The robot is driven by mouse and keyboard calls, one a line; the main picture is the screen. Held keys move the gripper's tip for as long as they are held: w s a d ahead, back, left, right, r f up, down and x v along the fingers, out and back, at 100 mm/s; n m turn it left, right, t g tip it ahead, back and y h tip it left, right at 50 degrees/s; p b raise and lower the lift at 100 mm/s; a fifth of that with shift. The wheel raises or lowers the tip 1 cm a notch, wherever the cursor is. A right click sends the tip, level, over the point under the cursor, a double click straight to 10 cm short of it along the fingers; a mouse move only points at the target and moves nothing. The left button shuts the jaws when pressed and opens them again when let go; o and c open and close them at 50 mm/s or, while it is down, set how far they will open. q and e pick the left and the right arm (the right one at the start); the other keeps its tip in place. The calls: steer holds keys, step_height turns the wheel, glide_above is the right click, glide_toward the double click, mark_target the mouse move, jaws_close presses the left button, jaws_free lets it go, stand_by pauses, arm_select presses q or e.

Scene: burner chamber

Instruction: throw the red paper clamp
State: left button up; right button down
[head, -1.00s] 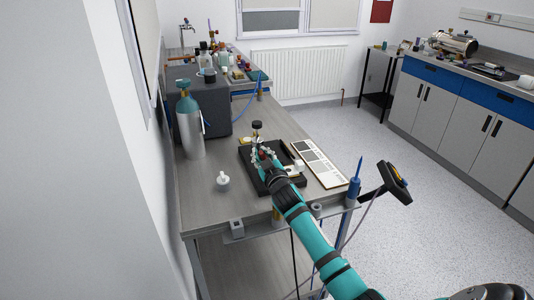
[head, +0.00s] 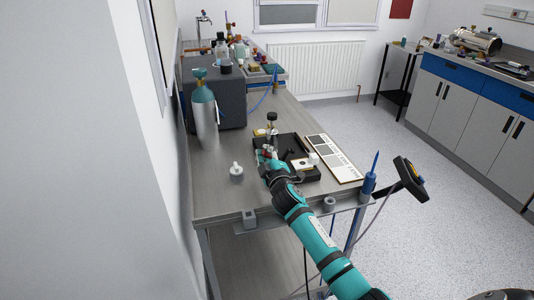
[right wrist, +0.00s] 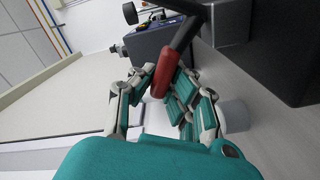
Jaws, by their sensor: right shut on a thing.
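My right gripper (head: 267,158) is at the left side of the black tray (head: 309,177) on the grey bench, in the head view. In the right wrist view its fingers (right wrist: 160,88) are shut on a red piece with a dark bar, which I take as the red paper clamp (right wrist: 163,72). Only a small bit of red shows at the fingers in the head view. I cannot tell there how high the clamp is above the bench. My left gripper is not in view.
A teal-topped gas cylinder (head: 204,117) and a dark grey box (head: 232,104) stand behind on the left. A small white knob-like piece (head: 236,173) is on the bench left of my gripper. A white panel (head: 333,160) lies right of the tray.

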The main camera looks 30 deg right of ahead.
stand_by(0.3)
steer(key=c, duration=1.3)
jaws_free()
steer(key=shift+s, duration=0.1)
steer(key=v, duration=1.2)
steer(key=shift+f, duration=0.1)
